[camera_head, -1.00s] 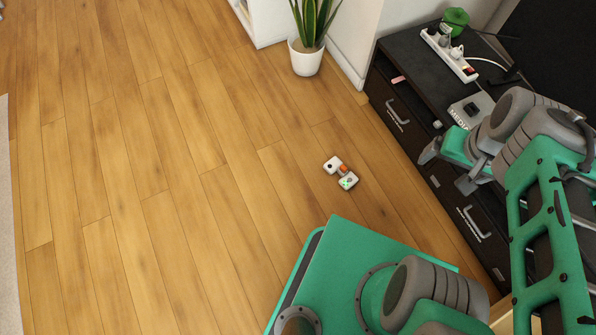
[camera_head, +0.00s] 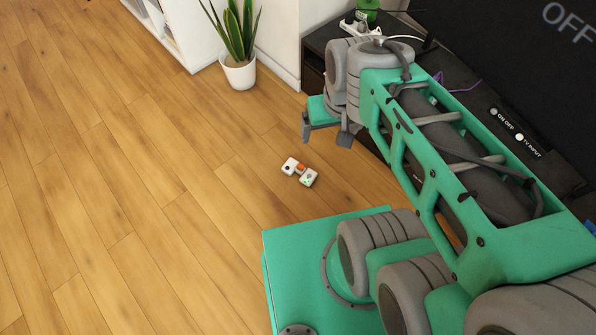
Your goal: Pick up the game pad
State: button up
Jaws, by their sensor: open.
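The game pad (camera_head: 309,179) is a small white device in two rounded halves with an orange part between them. It lies flat on the wooden floor, in front of the dark cabinet and beyond my green base. My gripper (camera_head: 327,138) is open and empty. In the picture it shows just above and to the right of the game pad, apart from it and raised over the floor. Its two grey fingers point down. Nothing hides the game pad.
A potted plant (camera_head: 238,72) stands on the floor by a white wall and shelf. The dark TV cabinet (camera_head: 318,40) holds a power strip and a green object (camera_head: 367,10), with a TV screen (camera_head: 520,70) above. The wooden floor (camera_head: 110,180) at left is clear.

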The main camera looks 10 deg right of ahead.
aim_at(308, 177)
jog(key=z, duration=0.05)
jog(key=k, duration=0.6)
jog(key=u, duration=0.75)
jog(key=i, duration=1.5)
jog(key=u, duration=0.15)
